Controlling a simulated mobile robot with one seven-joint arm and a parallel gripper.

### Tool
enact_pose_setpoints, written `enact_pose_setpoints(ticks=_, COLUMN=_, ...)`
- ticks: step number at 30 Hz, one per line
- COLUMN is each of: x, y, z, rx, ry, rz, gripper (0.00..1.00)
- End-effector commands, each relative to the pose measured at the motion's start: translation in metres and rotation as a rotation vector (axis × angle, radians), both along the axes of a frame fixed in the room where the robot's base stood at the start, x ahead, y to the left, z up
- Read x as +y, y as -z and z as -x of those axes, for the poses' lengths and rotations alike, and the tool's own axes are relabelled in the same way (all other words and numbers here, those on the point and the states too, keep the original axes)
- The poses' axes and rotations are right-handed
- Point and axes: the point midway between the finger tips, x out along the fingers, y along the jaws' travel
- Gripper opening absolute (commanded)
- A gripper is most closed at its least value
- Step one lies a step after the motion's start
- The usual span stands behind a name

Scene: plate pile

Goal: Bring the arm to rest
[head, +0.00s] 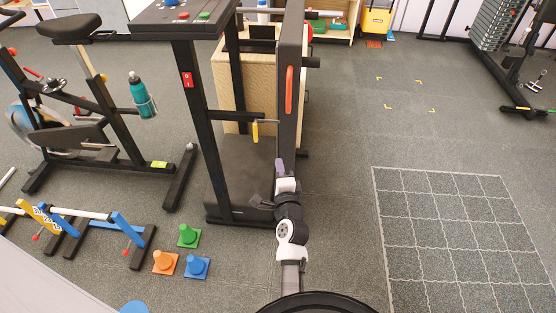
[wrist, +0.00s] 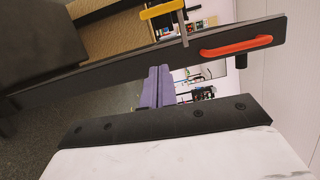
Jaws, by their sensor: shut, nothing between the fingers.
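My arm reaches forward from the bottom middle of the head view. My gripper (head: 280,165) has purple fingers and is at the arm's far end, in front of a tall black post (head: 291,90). In the wrist view the two purple fingers (wrist: 156,87) lie side by side, shut, with nothing seen between them. The same post, with an orange handle (wrist: 236,45), crosses the wrist view just past the fingers. I cannot tell whether the gripper touches it.
A black treadmill-like machine (head: 200,90) with a yellow-handled part (head: 255,131) stands close ahead. An exercise bike (head: 75,100) stands left. Small cones (head: 188,236) and low hurdles (head: 85,235) are at lower left. The grey floor right of the arm, with a white grid (head: 450,235), is clear.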

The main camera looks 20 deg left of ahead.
Motion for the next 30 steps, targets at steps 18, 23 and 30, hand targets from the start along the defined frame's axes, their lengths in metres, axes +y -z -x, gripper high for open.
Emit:
enact_pose_setpoints(ticks=18, x=-0.003, y=0.000, z=0.004, rx=0.000, ry=0.000, rz=0.000, gripper=0.00)
enact_pose_setpoints(ticks=23, x=0.008, y=-0.021, z=0.002, rx=-0.058, ry=-0.010, rz=0.017, gripper=0.00)
enact_pose_setpoints(ticks=30, x=0.072, y=-0.163, z=0.016, rx=-0.474, ry=-0.031, rz=0.147, gripper=0.00)
